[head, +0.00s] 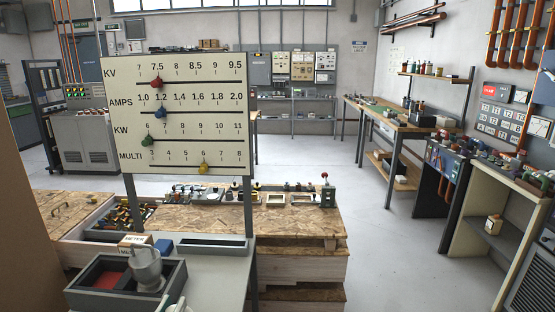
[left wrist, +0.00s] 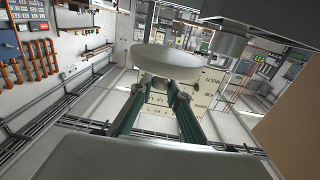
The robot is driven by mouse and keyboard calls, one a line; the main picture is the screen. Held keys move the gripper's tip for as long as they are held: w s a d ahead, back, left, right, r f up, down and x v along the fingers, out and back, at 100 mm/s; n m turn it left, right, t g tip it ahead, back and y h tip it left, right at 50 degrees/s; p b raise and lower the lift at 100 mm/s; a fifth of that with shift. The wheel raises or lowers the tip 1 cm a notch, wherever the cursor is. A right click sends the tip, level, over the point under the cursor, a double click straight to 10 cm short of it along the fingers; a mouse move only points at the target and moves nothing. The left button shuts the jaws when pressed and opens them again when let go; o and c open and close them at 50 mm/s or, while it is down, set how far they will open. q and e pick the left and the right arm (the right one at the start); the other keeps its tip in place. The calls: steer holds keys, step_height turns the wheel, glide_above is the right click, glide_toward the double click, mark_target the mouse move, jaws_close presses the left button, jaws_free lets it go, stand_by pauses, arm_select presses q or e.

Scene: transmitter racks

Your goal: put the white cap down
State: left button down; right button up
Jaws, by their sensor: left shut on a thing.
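The white cap (left wrist: 166,65) is a pale round disc with a raised rim, seen in the left wrist view. My left gripper (left wrist: 164,88) is shut on it, its two green fingers meeting at the cap's underside. The cap appears held clear of any surface. In the head view only a small pale piece (head: 175,305) shows at the bottom edge, too cut off to tell cap from gripper. My right gripper is in neither view.
A dark tray (head: 171,298) with a red-lined compartment holds a grey-white insulator-like piece (head: 147,268). A small METER box (head: 134,242) stands behind it. The grey tabletop (head: 222,275) right of the tray is clear. A meter board (head: 178,113) rises behind.

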arm_select(q)
steer(key=shift+s+a+f+n+y, duration=0.1)
steer(key=shift+s+a+n+y, duration=0.15)
steer(key=shift+s+a, duration=0.45)
steer(key=shift+s+a+f+n+y, duration=0.15)
steer(key=shift+s+a+y, duration=0.25)
steer(key=shift+s, duration=0.55)
steer(key=shift+r, duration=0.1)
steer(key=shift+w, duration=0.1)
